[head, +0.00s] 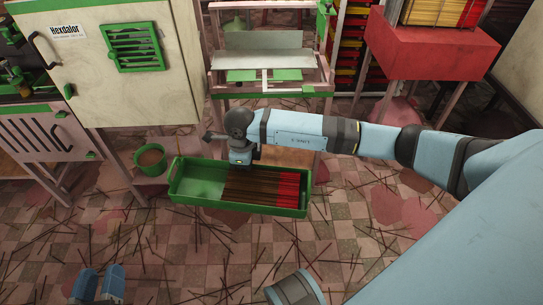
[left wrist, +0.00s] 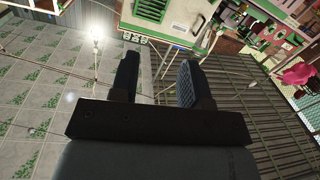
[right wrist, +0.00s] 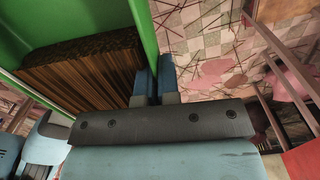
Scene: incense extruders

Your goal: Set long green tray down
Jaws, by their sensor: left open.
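The long green tray (head: 190,196) is in the middle of the head view, low over the littered floor. I cannot tell whether its base touches the floor. Many thin brown sticks (head: 245,185) and red sticks (head: 288,190) lie in its right part; its left part is bare. My right gripper (head: 241,161) reaches down to the tray's far long wall. In the right wrist view its fingers (right wrist: 155,88) straddle the green wall (right wrist: 146,25), closed on it. My left gripper (head: 98,284) is at the bottom left, open and empty; its spread fingers (left wrist: 158,78) show in its wrist view.
A green pot (head: 151,160) stands left of the tray, below a cream cabinet (head: 130,60). A pink rack with green parts (head: 268,88) is behind the tray. A red box (head: 430,52) stands at the upper right. Loose sticks cover the tiled floor.

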